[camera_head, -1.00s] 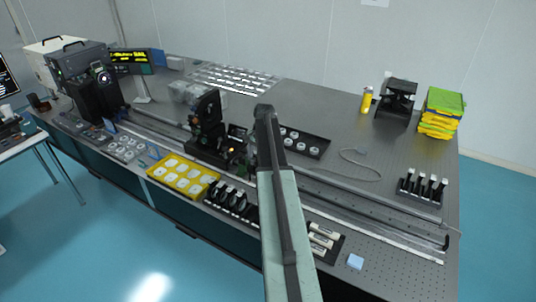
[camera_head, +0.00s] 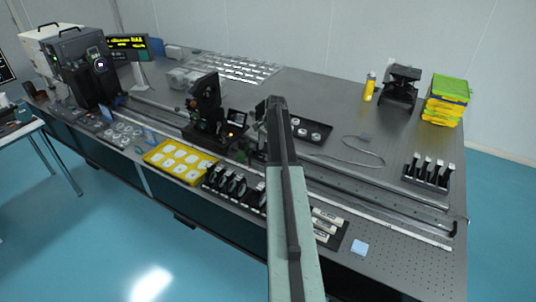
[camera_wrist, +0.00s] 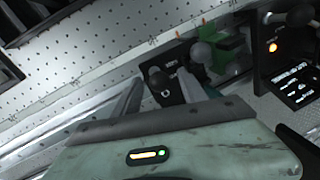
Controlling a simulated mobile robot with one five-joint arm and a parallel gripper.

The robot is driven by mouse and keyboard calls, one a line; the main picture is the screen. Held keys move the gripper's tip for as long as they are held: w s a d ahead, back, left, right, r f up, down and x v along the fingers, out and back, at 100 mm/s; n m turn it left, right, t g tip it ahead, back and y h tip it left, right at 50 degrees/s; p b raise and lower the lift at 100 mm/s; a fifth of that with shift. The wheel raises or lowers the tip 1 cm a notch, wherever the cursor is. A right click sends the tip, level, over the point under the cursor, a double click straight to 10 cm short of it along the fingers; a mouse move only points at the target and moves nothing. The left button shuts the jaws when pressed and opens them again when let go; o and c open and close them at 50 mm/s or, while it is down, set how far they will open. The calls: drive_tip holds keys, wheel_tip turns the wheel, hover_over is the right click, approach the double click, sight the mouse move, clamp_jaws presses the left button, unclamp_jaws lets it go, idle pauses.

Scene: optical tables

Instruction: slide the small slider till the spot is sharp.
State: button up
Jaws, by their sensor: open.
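In the wrist view, a small black slider block (camera_wrist: 158,92) with a round grey knob sits by the rail (camera_wrist: 75,115). I take it for the small slider, but its label is unreadable. My gripper (camera_wrist: 160,94) is open. Its two grey fingers reach up on either side of this block, and I cannot tell whether they touch it. A green part and a second grey knob (camera_wrist: 201,52) are just right of it. In the head view my arm hides the gripper and slider.
On the optical table (camera_head: 310,88), a black mount (camera_head: 205,104) stands left of my arm. A yellow tray (camera_head: 152,158) and a row of black holders (camera_head: 232,186) lie near the front edge. A blue block (camera_head: 360,247) and a black rack (camera_head: 427,176) are to the right.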

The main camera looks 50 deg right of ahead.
drive_tip(key=shift+r, duration=0.1)
drive_tip(key=shift+c, duration=0.3)
clamp_jaws()
drive_tip(key=shift+s, duration=0.1)
idle(0.9)
